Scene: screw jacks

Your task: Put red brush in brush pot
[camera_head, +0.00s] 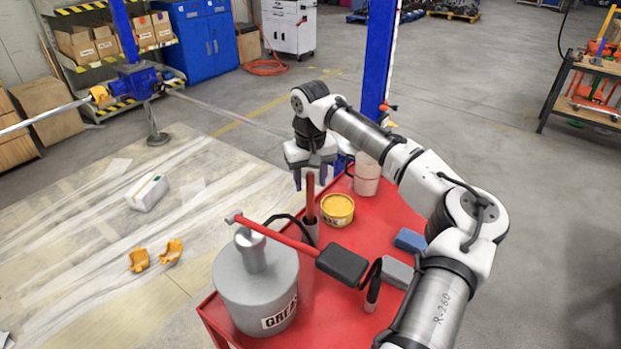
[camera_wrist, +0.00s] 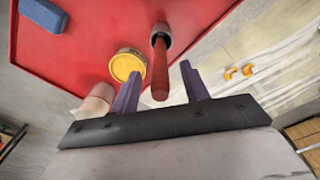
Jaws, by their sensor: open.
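In the wrist view the handle's top appears between the two purple fingers, with gaps at both sides. I see no grip on it.
A grey grease can (camera_head: 256,285) with a red lever stands in front left. A blue sponge (camera_head: 410,240) and a grey block (camera_head: 397,272) lie at right.

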